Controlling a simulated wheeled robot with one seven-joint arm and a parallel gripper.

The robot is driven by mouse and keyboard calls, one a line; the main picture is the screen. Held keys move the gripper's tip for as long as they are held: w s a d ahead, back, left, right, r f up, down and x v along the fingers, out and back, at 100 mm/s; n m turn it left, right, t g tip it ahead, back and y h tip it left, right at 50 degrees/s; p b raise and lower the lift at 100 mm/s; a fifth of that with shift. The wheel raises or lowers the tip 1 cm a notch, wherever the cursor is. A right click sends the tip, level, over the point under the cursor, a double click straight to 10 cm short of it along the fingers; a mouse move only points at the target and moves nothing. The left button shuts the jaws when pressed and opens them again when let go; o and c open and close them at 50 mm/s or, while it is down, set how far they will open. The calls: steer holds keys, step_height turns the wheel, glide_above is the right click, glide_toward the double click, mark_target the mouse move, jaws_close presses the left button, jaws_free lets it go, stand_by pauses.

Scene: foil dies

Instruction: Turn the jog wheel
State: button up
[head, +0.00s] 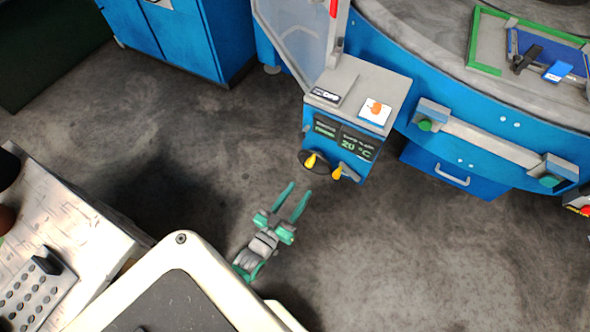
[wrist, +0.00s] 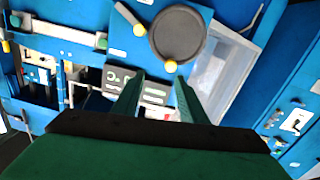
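The jog wheel (head: 304,155) is a dark disc low on the front of the blue control console, with a yellow knob (head: 311,160). In the wrist view the wheel (wrist: 178,34) fills the upper middle, with its yellow knob (wrist: 171,66) at the lower rim. My gripper (head: 298,190) has green fingers, spread apart with nothing between them. In the head view it is in front of the console and apart from the wheel. In the wrist view the fingertips (wrist: 160,77) show below the wheel, and the knob appears between and above them.
Beside the wheel is a lever with a yellow end (head: 337,173). Above are a display reading 20 °C (head: 357,145) and a sloped console top with an orange-marked card (head: 375,111). A clear guard panel (head: 300,40) stands behind. A blue machine with a rail (head: 490,142) is at right.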

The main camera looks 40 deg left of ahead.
mark_target(308, 166)
steer(key=shift+n+y, duration=0.5)
steer(key=x, duration=0.3)
steer(key=a+x, duration=0.1)
steer(key=x, duration=0.3)
steer(key=a+x, duration=0.1)
steer(key=x, duration=0.2)
steer(key=shift+a+f, duration=0.15)
steer(key=shift+a, duration=0.05)
steer(key=shift+w+d, duration=0.2)
steer(key=shift+w, duration=0.55)
steer(key=shift+a, duration=0.15)
jaws_close()
